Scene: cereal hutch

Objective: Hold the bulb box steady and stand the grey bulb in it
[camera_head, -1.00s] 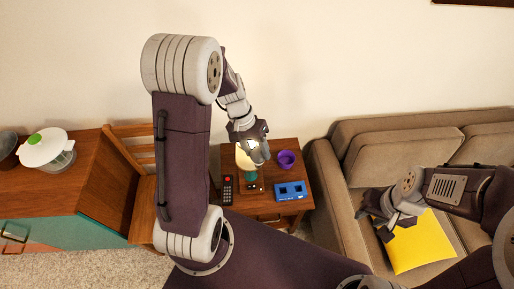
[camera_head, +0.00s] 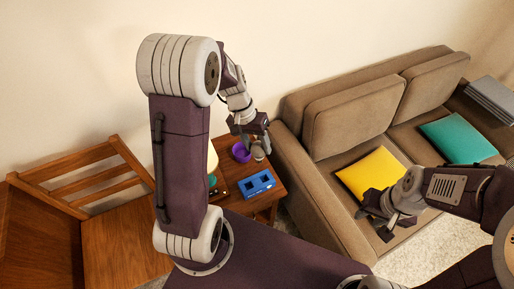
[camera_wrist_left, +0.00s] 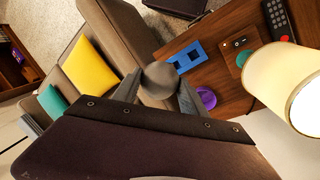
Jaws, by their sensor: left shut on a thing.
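The grey bulb (camera_wrist_left: 160,80) is round and sits between the fingers of my left gripper (camera_wrist_left: 158,92), which is shut on it. In the head view the bulb (camera_head: 258,154) hangs below my left gripper (camera_head: 256,146), above and just behind the bulb box. The bulb box (camera_head: 257,184) is blue with dark openings and rests on the side table; it also shows in the left wrist view (camera_wrist_left: 187,58), apart from the bulb. My right gripper (camera_head: 376,225) is over the sofa's front, away from the box, with its fingers apart and nothing seen between them.
A lit lamp (camera_wrist_left: 285,82) stands on the wooden side table (camera_wrist_left: 226,74), near a purple bowl (camera_head: 241,152), a switch plate (camera_wrist_left: 237,43) and a remote (camera_wrist_left: 278,18). The sofa (camera_head: 335,128) with yellow (camera_head: 370,174) and teal cushions is at the right.

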